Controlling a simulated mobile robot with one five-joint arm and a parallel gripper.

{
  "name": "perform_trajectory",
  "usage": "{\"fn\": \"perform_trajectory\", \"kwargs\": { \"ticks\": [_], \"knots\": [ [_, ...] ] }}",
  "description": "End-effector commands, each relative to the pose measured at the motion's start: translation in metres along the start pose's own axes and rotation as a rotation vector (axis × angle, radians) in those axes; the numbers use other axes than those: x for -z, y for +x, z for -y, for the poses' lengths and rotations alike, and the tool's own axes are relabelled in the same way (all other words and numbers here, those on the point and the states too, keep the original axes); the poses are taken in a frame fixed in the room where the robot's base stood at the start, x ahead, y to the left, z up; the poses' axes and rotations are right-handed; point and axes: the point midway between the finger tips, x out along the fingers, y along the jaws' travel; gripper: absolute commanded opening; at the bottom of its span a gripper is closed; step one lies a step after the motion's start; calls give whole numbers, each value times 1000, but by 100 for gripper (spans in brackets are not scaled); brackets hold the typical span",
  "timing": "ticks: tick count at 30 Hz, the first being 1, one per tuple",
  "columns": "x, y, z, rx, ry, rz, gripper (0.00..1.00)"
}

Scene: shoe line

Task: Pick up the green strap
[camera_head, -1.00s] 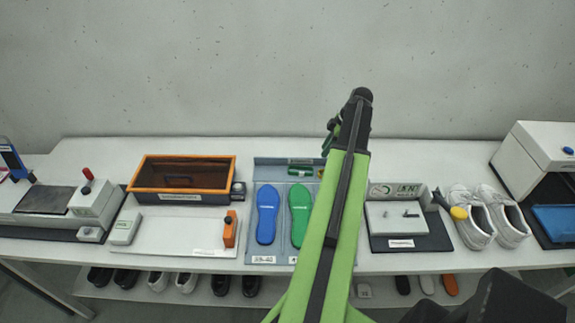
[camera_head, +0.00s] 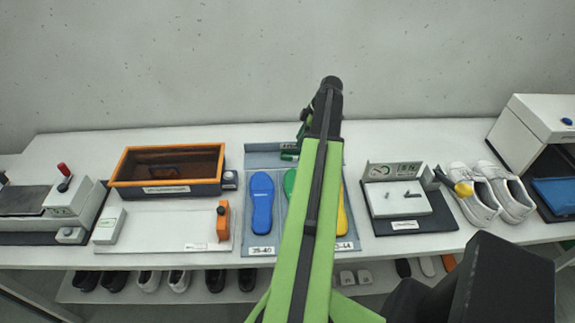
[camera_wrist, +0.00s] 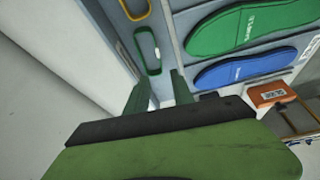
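The green strap (camera_wrist: 148,50) is a small closed loop lying in a narrow grey compartment of the insole rack (camera_wrist: 172,50) in the wrist view. A yellow strap (camera_wrist: 135,8) lies just beyond it. My gripper (camera_wrist: 162,80) is open, its two green fingers apart and pointing toward the green strap, with nothing seen between them but a small white spot. The strap appears just past the fingertips; I cannot tell the height gap. In the head view a green piece (camera_head: 289,157) shows at the back of the rack, left of my arm, which hides part of the rack.
Blue (camera_head: 262,203) and green (camera_head: 290,183) insoles lie in the rack's front. An orange-rimmed bin (camera_head: 130,150) stands to the left, a grey fixture (camera_head: 380,225) and white shoes (camera_head: 478,195) to the right. The wall rises behind the table.

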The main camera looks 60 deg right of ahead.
Motion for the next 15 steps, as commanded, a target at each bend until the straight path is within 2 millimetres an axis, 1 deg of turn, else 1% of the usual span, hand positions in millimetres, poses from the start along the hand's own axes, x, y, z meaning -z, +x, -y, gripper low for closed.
{"fn": "perform_trajectory", "kwargs": {
  "ticks": [1,3,5,7,12,14,15],
  "knots": [
    [-4,22,0,0,0,0,29],
    [-5,37,0,0,1,0,29],
    [-5,47,0,0,1,0,29],
    [-4,52,0,0,1,0,29],
    [-1,51,0,0,2,0,29],
    [-2,56,0,0,2,0,29],
    [-2,61,0,0,2,0,29]
  ]
}}
